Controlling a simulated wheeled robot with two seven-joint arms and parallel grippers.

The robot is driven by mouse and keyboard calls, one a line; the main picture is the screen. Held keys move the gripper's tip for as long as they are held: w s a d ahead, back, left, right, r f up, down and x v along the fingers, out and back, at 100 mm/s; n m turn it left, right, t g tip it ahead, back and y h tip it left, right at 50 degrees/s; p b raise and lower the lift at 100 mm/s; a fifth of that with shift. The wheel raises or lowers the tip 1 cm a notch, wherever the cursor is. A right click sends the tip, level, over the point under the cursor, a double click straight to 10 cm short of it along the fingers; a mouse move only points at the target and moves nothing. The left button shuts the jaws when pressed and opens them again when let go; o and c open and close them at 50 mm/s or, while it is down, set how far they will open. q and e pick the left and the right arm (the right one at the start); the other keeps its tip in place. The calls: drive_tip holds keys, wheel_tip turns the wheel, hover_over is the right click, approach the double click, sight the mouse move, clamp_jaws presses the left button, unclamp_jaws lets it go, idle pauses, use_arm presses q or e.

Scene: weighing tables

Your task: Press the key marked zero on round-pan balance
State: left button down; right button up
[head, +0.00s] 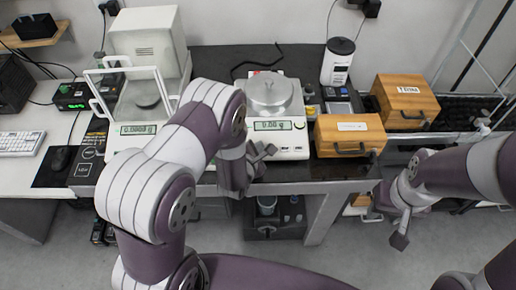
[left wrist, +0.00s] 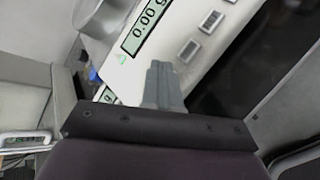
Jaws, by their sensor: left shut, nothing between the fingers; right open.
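The round-pan balance (head: 285,142) is white with a round metal pan (head: 270,92) and a lit display (head: 272,126) reading about 0.00 g. In the left wrist view, its display (left wrist: 146,26) and two grey keys, one nearer (left wrist: 189,50) and one farther (left wrist: 211,21), show on the front panel; their markings are too small to read. My left gripper (head: 264,151) is shut and empty, close to the balance's front edge. Its fingertips (left wrist: 160,72) overlap the panel near the display and nearer key; contact cannot be told. My right gripper (head: 400,226) is open and empty, off the table at right.
A second balance with a glass draft shield (head: 130,95) stands at left. A wooden box (head: 349,132) sits close to the right of the round-pan balance, with another (head: 405,100) behind it. A white canister (head: 338,62) stands at the back.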

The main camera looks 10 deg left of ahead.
use_arm(q)
drive_tip(key=shift+f, duration=0.25)
idle(0.5)
drive_tip(key=shift+s+r+p, duration=0.2)
drive_tip(key=shift+r+p, duration=0.25)
drive_tip(key=shift+r, duration=0.3)
drive_tip(key=shift+r, duration=0.1)
drive_tip(key=r+p, duration=0.1)
drive_tip(key=s+r+p, duration=0.1)
drive_tip(key=r+p, duration=0.2)
drive_tip(key=shift+s+d+r, duration=0.2)
drive_tip(key=shift+d+r, duration=0.05)
drive_tip(key=shift+r, duration=0.05)
idle(0.5)
